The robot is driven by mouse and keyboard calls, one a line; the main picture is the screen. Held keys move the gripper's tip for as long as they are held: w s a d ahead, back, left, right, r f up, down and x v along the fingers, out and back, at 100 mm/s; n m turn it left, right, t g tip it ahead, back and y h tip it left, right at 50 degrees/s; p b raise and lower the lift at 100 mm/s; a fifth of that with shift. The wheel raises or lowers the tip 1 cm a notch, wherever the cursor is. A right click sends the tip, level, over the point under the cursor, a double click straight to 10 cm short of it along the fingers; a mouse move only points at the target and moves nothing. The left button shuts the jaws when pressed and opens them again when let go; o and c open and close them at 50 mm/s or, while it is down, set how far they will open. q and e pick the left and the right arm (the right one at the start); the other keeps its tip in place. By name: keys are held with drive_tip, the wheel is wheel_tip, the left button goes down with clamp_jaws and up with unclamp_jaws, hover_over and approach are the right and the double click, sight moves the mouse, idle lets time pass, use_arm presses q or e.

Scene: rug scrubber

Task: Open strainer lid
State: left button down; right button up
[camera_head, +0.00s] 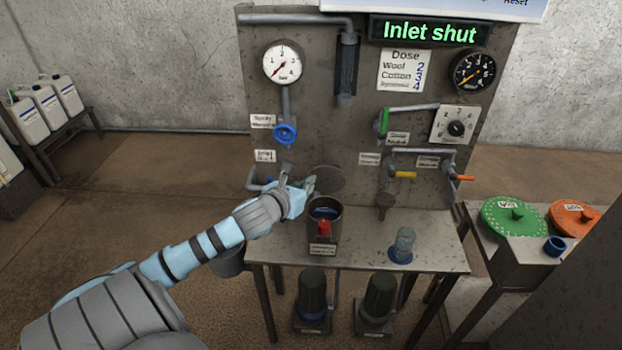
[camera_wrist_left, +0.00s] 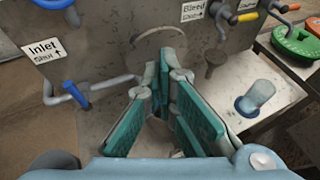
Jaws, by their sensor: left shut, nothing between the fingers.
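The strainer (camera_head: 324,228) is a dark metal pot on the bench, with a red knob on its front and something blue inside its open top. A round grey disc that looks like its lid (camera_head: 328,178) stands raised behind it, close to the panel. The disc's rim also shows in the left wrist view (camera_wrist_left: 160,31). My left gripper (camera_head: 309,183) is shut and empty, just left of the disc and above the pot's back left. In the left wrist view its teal-padded fingers (camera_wrist_left: 170,72) meet near their tips and hide the pot. I cannot tell whether they touch the disc. My right gripper is not in view.
A blue inlet handle (camera_wrist_left: 76,94) is left of my fingers, and a blue wheel (camera_head: 285,133) is above. A clear cup (camera_head: 404,243) stands on the bench's right. A funnel (camera_head: 385,201) and yellow lever (camera_head: 405,175) are at the panel's right. The bench front is clear.

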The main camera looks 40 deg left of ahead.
sight(321, 167)
use_arm(q)
drive_tip(key=b+x, duration=0.2)
drive_tip(key=x, duration=0.1)
drive_tip(key=b+x, duration=0.2)
drive_tip(key=x, duration=0.1)
drive_tip(key=b+x, duration=0.2)
drive_tip(key=x, duration=0.1)
drive_tip(key=shift+s+f, duration=0.1)
drive_tip(key=shift+f, duration=0.25)
drive_tip(key=shift+w+a, duration=0.1)
drive_tip(key=shift+w, duration=0.2)
drive_tip(key=shift+w+a+r+b, duration=0.15)
drive_tip(key=shift+w+a+b, duration=0.15)
drive_tip(key=shift+w+a, duration=0.4)
drive_tip(key=shift+w+a+r+b, duration=0.2)
drive_tip(key=shift+w+a, duration=0.25)
drive_tip(key=shift+w, duration=0.35)
drive_tip(key=s+d+r+p, duration=0.2)
drive_tip(key=s+d+p, duration=0.4)
drive_tip(key=s+p, duration=0.2)
drive_tip(key=shift+p, duration=1.1)
